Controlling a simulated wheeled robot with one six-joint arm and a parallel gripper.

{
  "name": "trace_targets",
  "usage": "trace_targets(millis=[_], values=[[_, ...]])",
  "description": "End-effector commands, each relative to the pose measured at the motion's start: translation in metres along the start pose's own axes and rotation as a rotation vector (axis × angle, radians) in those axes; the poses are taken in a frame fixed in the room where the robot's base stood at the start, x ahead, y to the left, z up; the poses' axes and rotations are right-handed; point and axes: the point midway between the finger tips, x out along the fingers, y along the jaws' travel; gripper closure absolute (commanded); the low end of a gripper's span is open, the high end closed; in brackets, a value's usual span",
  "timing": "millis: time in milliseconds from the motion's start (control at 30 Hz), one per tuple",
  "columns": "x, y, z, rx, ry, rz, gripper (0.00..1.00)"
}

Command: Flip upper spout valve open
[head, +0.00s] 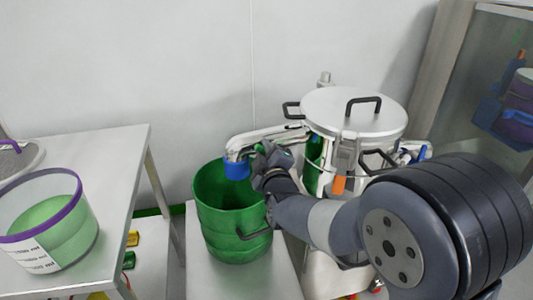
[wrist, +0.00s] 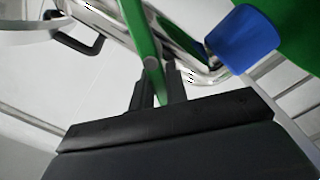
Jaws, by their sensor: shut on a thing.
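A green valve lever (wrist: 141,30) runs down between my two dark fingers in the wrist view. My gripper (wrist: 158,85) is shut on it. Only a small green part of the lever (head: 258,148) shows in the head view, beside my gripper (head: 265,160). The shiny metal spout (head: 264,134) reaches left from the steel vessel (head: 352,125) and ends in a blue tip (head: 238,169). The blue tip also shows in the wrist view (wrist: 243,40), right of the lever. My arm hides part of the valve area and the vessel's lower body.
A green bucket (head: 218,215) stands under the blue tip on a light bench (head: 200,275). A left table (head: 118,165) holds a clear purple-rimmed tub (head: 78,215). The vessel's lid has a black handle (head: 363,99). A glazed cabinet (head: 468,80) is at right.

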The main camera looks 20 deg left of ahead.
Motion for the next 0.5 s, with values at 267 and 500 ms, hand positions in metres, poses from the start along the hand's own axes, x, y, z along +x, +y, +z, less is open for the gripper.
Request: trace_targets(millis=[267,500], values=[[0.0001,-0.0084,0.0009,-0.254,0.001,-0.001,1.00],[0.0001,-0.0125,0.0023,-0.433,0.001,-0.001,1.00]])
